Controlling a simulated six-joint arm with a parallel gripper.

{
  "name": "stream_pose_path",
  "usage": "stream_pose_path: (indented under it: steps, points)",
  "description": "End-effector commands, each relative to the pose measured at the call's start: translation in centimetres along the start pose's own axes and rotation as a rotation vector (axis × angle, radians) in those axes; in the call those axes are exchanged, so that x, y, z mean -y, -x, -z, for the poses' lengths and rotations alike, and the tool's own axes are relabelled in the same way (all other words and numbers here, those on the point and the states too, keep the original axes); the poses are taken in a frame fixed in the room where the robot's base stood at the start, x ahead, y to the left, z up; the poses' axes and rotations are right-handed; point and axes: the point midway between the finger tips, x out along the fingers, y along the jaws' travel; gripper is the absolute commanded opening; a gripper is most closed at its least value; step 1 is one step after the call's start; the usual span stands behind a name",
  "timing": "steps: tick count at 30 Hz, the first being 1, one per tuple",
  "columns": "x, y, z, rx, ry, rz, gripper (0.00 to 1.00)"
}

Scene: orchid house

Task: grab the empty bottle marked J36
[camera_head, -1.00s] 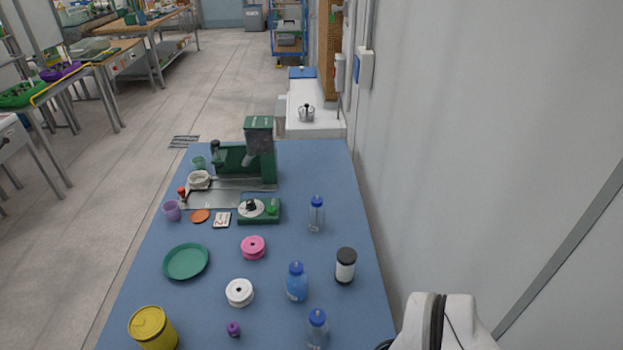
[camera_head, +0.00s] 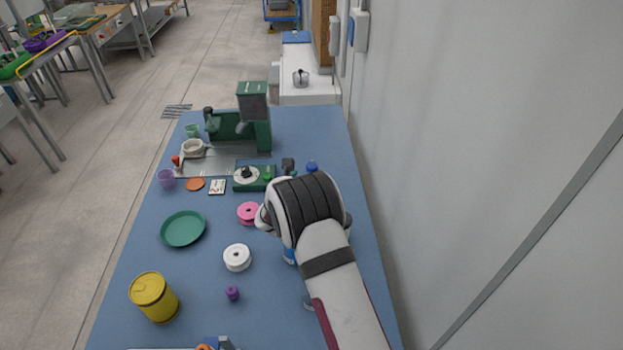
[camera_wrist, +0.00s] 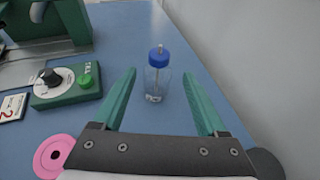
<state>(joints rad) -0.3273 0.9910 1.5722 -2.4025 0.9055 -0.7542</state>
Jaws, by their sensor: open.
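A clear bottle with a blue cap (camera_wrist: 158,84) stands upright on the blue table in the wrist view. It looks empty, and the small dark marking near its base is too small to read. In the head view only its blue cap (camera_head: 312,166) shows above my arm. My gripper (camera_wrist: 158,75) is open, with its two green fingers pointing toward the bottle. The bottle appears between the fingertips and a little beyond them; I see no contact. A bottle with blue contents (camera_head: 289,256) and another clear bottle (camera_head: 307,303) are mostly hidden by my arm.
A green device with a dial (camera_wrist: 66,84) and a pink spool (camera_wrist: 54,156) lie left of my gripper. A white spool (camera_head: 237,258), green plate (camera_head: 183,229) and yellow can (camera_head: 154,298) stand farther left. The wall (camera_wrist: 255,60) rises beyond the table's right edge.

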Motion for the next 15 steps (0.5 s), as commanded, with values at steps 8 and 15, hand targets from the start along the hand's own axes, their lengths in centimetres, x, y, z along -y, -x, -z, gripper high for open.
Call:
stream_pose_path:
  steps: [8,15]
  points:
    - [0.0,-4.3,0.1,0.0,-0.003,0.003,0.75]
    - [-0.2,-7.5,0.1,0.001,-0.003,0.002,0.75]
